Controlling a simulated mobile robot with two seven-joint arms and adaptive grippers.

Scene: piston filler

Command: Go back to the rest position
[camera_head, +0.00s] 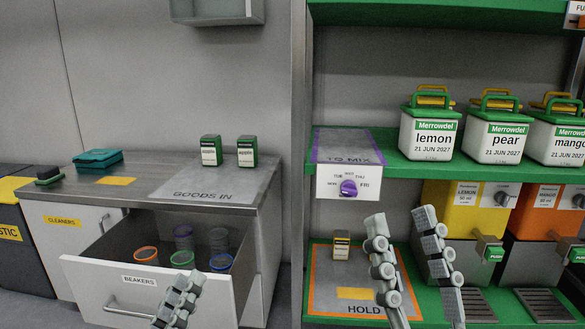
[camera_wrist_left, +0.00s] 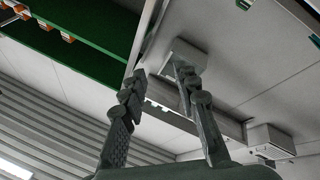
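My left gripper (camera_head: 180,292) shows at the bottom of the head view, in front of the open beakers drawer (camera_head: 165,285); only part of it is seen there. In the left wrist view it (camera_wrist_left: 160,79) has its two fingers apart with nothing between them. It points up towards the wall and shelving. My right gripper (camera_head: 401,219) has both fingers up and apart, with nothing between them. It is in front of the HOLD shelf (camera_head: 322,290) and left of the yellow lemon dispenser (camera_head: 474,206).
The drawer stands open with several coloured-rim beakers (camera_head: 146,254) in it. Large lemon (camera_head: 429,135), pear (camera_head: 494,141) and mango tubs stand on the green shelf. A small bottle (camera_head: 341,246) stands on the HOLD area.

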